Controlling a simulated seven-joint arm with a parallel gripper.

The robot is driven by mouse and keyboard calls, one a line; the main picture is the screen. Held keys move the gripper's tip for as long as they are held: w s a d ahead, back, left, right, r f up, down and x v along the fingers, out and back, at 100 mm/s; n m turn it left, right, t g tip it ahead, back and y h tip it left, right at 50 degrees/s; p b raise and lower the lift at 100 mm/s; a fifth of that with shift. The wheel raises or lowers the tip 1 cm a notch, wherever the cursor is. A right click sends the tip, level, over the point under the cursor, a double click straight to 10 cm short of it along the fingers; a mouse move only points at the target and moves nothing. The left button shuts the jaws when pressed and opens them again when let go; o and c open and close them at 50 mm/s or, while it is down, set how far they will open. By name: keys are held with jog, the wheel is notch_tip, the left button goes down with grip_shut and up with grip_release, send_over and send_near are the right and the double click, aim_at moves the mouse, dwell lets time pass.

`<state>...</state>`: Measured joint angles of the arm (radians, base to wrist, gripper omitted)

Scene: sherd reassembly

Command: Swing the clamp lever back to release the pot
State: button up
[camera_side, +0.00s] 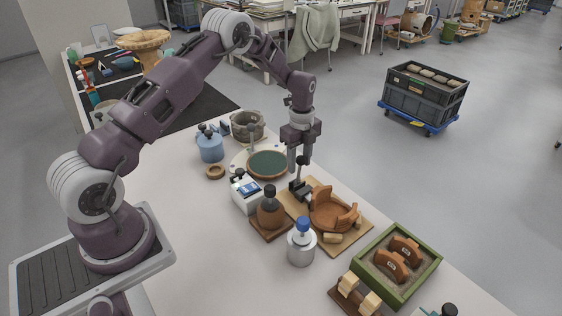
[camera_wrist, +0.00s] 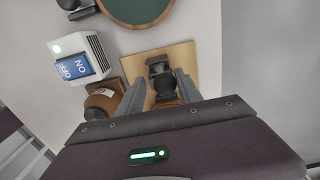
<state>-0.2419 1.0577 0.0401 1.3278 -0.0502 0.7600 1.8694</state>
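The clamp (camera_side: 299,189) is dark metal and stands on the left end of a wooden board (camera_side: 345,243). Its lever stands up with a black knob (camera_side: 303,161), which also shows in the wrist view (camera_wrist: 163,83). The brown pot (camera_side: 326,216) sits on the board beside the clamp, with its wall broken and uneven. My gripper (camera_side: 299,165) points down over the clamp. In the wrist view its two grey fingers (camera_wrist: 160,82) stand apart on either side of the knob. I cannot tell whether they touch it.
A brown bottle (camera_side: 270,208), a silver jar with a blue cap (camera_side: 301,245) and a white switch box (camera_side: 246,190) stand near the board. A green turntable (camera_side: 267,164) lies behind. A green-rimmed sand tray (camera_side: 366,287) holds two sherds (camera_side: 405,249) at right.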

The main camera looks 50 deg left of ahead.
jog(key=shift+s+f, duration=0.4)
jog(key=shift+s, duration=0.7)
jog(key=shift+s+f, duration=0.4)
jog(key=shift+s, duration=0.75)
jog(key=shift+s+f, duration=0.4)
jog(key=shift+s, duration=0.7)
jog(key=shift+s+r, duration=0.1)
jog(key=shift+r, duration=2.65)
